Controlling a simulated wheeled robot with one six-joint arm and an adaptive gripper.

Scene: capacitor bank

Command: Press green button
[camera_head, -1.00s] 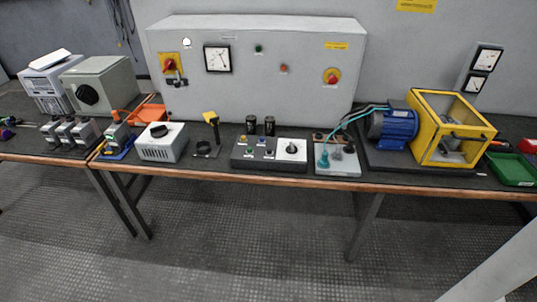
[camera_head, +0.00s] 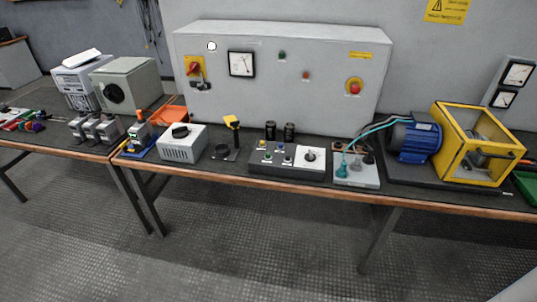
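A grey control box (camera_head: 258,168) sits near the front edge of the bench, with small coloured buttons on its top. A small green button (camera_head: 267,158) is in its front row, below a yellow one (camera_head: 262,143) and left of a dark one with a pale rim. A separate small dark-green round element (camera_head: 282,55) is on the front of the large grey cabinet (camera_head: 330,98), above a red one (camera_head: 306,75). Whether it is a button or a lamp cannot be told. My gripper is not in view.
Two black cylinders (camera_head: 289,131) stand behind the control box. A white dial plate (camera_head: 311,157) adjoins its right side. A blue motor (camera_head: 415,140) and yellow frame (camera_head: 468,171) stand farther right. The floor (camera_head: 270,240) before the bench is clear.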

